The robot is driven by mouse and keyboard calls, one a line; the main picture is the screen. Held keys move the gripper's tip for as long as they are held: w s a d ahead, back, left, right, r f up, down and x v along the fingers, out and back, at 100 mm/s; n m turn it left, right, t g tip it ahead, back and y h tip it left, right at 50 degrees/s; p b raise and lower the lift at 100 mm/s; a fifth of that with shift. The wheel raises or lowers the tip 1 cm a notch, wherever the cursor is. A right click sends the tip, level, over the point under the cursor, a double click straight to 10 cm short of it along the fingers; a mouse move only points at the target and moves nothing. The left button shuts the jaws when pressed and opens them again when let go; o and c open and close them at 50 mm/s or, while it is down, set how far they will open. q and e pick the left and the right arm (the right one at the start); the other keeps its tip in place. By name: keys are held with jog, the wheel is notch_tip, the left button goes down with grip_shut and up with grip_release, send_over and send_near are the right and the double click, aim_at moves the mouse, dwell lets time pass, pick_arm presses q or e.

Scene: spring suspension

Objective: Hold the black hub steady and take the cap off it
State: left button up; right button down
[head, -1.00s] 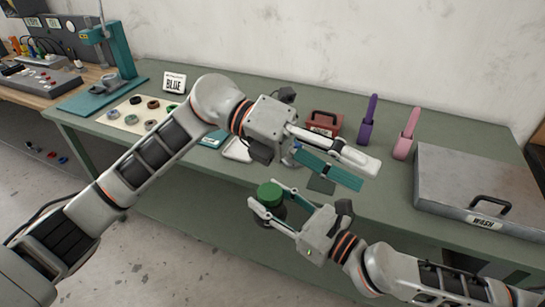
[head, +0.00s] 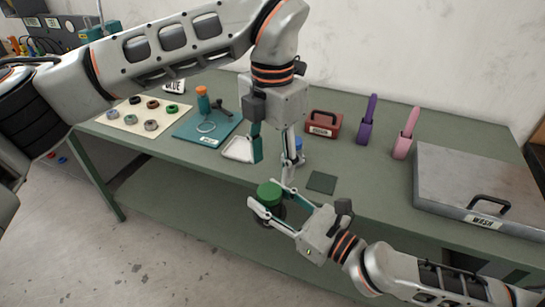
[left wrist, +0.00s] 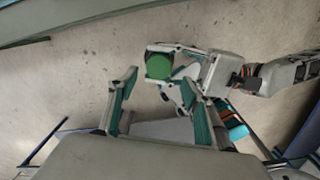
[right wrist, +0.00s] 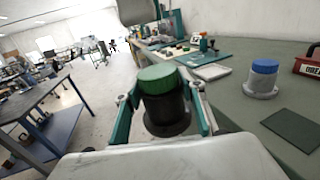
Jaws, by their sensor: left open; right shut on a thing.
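The black hub (right wrist: 165,113) with its green cap (right wrist: 158,79) on top is upright between the fingers of my right gripper (right wrist: 163,117), which is shut on it. In the head view the green cap (head: 269,193) shows above the right gripper (head: 272,211), beyond the table's front edge. My left gripper (head: 272,165) is open and empty, fingers pointing down, above and behind the cap. In the left wrist view the green cap (left wrist: 159,67) lies beyond the open left fingers (left wrist: 157,100), apart from them.
A grey part with a blue cap (right wrist: 263,78) stands on the green table (head: 350,190) near a dark square pad (head: 321,182). A white tray (head: 238,150), a teal mat (head: 190,130), a red box (head: 323,124) and a WASH bin (head: 480,180) are also on the table.

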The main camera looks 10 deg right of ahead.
aim_at(272, 190)
pick_arm(q)
notch_tip(272, 190, down, 7)
jog(key=shift+f, duration=0.15)
dwell(0.4)
jog(key=shift+s, duration=0.1)
jog(key=c, duration=1.1)
jog(key=n, duration=0.3)
jog(key=shift+c, duration=0.2)
jog(key=shift+d, duration=0.1)
jog(key=shift+r, duration=1.15)
